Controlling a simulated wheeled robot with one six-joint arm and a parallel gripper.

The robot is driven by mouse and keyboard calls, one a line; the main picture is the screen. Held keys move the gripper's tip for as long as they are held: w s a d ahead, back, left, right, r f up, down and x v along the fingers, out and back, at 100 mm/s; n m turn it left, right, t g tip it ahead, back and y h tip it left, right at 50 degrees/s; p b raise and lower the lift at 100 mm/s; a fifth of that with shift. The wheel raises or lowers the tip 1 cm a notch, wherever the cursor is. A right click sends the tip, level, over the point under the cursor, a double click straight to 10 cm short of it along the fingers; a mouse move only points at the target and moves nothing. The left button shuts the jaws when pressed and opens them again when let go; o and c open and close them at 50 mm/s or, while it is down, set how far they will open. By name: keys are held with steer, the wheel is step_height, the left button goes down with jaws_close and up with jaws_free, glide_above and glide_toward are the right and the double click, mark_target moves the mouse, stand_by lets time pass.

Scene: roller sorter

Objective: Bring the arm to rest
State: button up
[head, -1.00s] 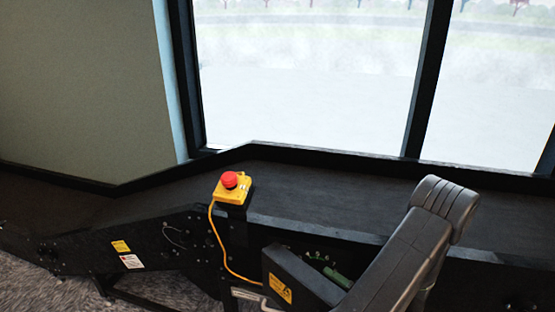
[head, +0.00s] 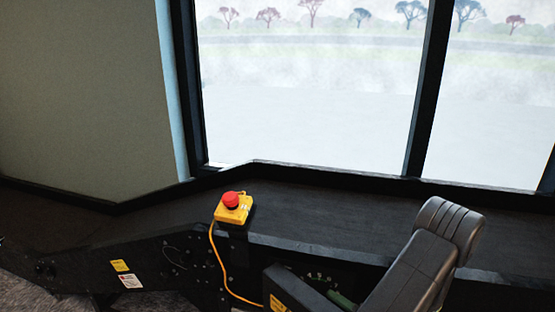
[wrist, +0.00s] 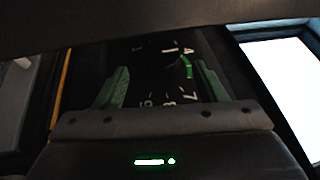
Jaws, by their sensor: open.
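My gripper (wrist: 161,72) is in the wrist view, its two green fingers spread apart with nothing held between them. A dark dial (wrist: 165,95) with white numbers and a green mark shows beyond and between the fingers. I cannot tell whether they touch it. In the head view my grey arm link (head: 425,255) rises at the lower right and hides most of the gripper. A green piece (head: 341,299), likely one finger, shows beside the dial's marks (head: 318,277) at the bottom edge.
A yellow box with a red stop button (head: 232,203) and an orange cable stands on the edge of the dark belt (head: 330,220). A black side frame (head: 150,265) with labels runs to the left. Large windows and a beige wall stand behind.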

steer(key=v, duration=1.1)
steer(key=x, duration=1.4)
steer(key=shift+w+a+r+p, duration=0.1)
steer(key=shift+a+r+p, duration=0.05)
steer(key=shift+r+p, duration=0.15)
steer(key=shift+r+g+h+p, duration=0.2)
steer(key=shift+g+h+p, duration=0.15)
steer(key=shift+p, duration=0.7)
steer(key=n+g+h+p, duration=0.1)
steer(key=p, duration=0.2)
steer(key=g+h+p, duration=0.1)
steer(key=p, duration=0.2)
steer(key=shift+r+n+h+p, duration=0.2)
steer(key=shift+n+h+p, duration=0.05)
steer(key=shift+n+p, duration=0.15)
